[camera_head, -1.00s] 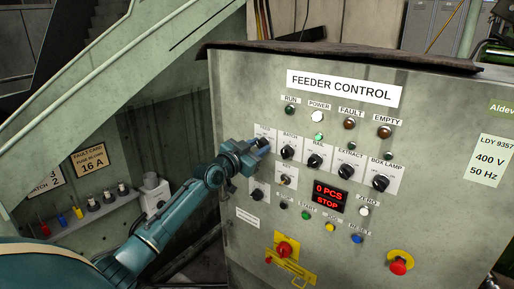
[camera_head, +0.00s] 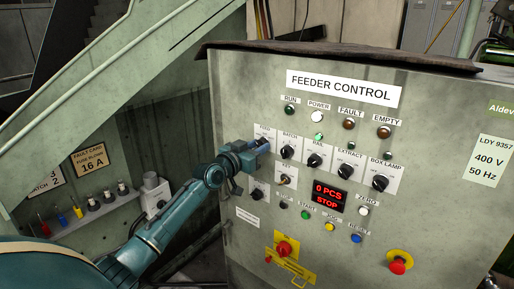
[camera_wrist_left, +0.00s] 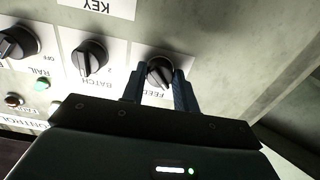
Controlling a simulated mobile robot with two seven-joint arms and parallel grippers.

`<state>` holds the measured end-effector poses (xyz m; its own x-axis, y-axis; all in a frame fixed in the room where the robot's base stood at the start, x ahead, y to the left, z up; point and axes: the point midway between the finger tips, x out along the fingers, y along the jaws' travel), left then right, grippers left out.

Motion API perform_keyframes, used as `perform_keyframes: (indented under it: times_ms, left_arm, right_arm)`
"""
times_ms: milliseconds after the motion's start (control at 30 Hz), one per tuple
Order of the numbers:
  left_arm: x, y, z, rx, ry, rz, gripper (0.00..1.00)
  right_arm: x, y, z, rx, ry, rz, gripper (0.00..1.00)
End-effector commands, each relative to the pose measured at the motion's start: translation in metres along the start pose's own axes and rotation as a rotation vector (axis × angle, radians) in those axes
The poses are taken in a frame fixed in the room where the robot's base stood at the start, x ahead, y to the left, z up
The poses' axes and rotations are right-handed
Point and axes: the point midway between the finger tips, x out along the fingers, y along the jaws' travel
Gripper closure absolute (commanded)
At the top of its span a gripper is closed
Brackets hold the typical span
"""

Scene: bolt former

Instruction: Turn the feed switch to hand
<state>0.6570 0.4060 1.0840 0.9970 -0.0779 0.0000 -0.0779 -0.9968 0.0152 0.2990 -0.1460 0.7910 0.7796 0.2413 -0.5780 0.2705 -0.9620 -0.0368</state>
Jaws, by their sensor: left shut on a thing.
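The feed switch (camera_wrist_left: 160,72) is a black rotary knob on a white plate, at the top left of the switch row on the feeder control cabinet (camera_head: 450,185). In the head view only part of its plate (camera_head: 264,131) shows, and the knob is hidden behind my gripper. My left gripper (camera_head: 263,146) is at this switch. In the wrist view, where the labels are upside down, its two fingers (camera_wrist_left: 159,80) are closed on either side of the feed knob. The knob's exact pointing is hard to tell. My right gripper is not in view.
The batch switch (camera_head: 287,152) sits right beside the feed switch, with the rail switch (camera_head: 314,160) beyond it. A key switch (camera_head: 285,181) is below. A red emergency button (camera_head: 398,266) is at the lower right. A shelf (camera_head: 95,212) stands left of the cabinet.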

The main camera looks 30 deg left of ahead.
Motion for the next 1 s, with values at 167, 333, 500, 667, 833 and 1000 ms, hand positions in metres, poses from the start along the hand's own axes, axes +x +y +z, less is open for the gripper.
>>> perform_keyframes:
  times_ms: [167, 333, 500, 667, 833, 1000]
  left_arm:
    - [0.0, 0.0, 0.0, -0.003, -0.001, 0.001, 0.62]
    - [0.0, 0.0, 0.0, -0.001, 0.0, 0.0, 0.48]
    - [0.0, 0.0, 0.0, 0.0, 0.0, 0.0, 0.48]
    - [-0.005, 0.0, 0.001, 0.0, -0.001, 0.0, 0.48]
    - [-0.028, 0.0, 0.002, 0.002, -0.003, 0.001, 0.48]
    - [-0.064, 0.0, 0.004, 0.003, -0.004, 0.001, 0.48]
  right_arm:
    - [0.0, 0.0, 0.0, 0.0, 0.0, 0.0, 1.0]
    - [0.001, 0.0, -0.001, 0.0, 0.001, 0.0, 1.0]
    - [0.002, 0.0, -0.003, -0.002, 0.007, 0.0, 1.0]
    - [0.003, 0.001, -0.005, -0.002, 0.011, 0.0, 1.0]
    - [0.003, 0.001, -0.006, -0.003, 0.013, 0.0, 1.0]
    - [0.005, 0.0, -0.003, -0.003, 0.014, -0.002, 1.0]
